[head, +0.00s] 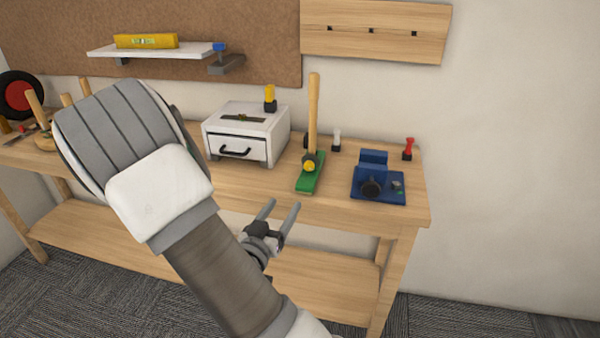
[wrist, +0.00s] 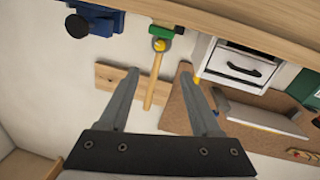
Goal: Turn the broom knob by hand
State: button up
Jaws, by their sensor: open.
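The broom stands on the workbench, right of centre in the head view, with a green head (head: 311,184) and an upright wooden handle (head: 313,110). Its yellow knob (head: 309,166) sits low at the handle's foot, facing me. The wrist view is upside down and shows the yellow knob (wrist: 160,45), the green head (wrist: 166,31) and the handle (wrist: 153,85). My gripper (head: 283,206) is open and empty, in front of the bench edge, below and left of the knob. In the wrist view, the knob appears between and beyond the fingertips (wrist: 158,70), not touched.
A blue vise-like device (head: 378,184) stands right of the broom, with a small red-topped item (head: 408,148) behind it. A white drawer box (head: 246,135) stands to the left. The workbench (head: 250,190) front edge lies between my gripper and the broom. A shelf (head: 155,50) hangs above.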

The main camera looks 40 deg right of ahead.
aim_at(308, 168)
jog(key=b+x, duration=0.1)
jog(key=x, duration=1.5)
jog(key=shift+w+d, duration=0.2)
jog(key=shift+d, duration=0.15)
grip_shut()
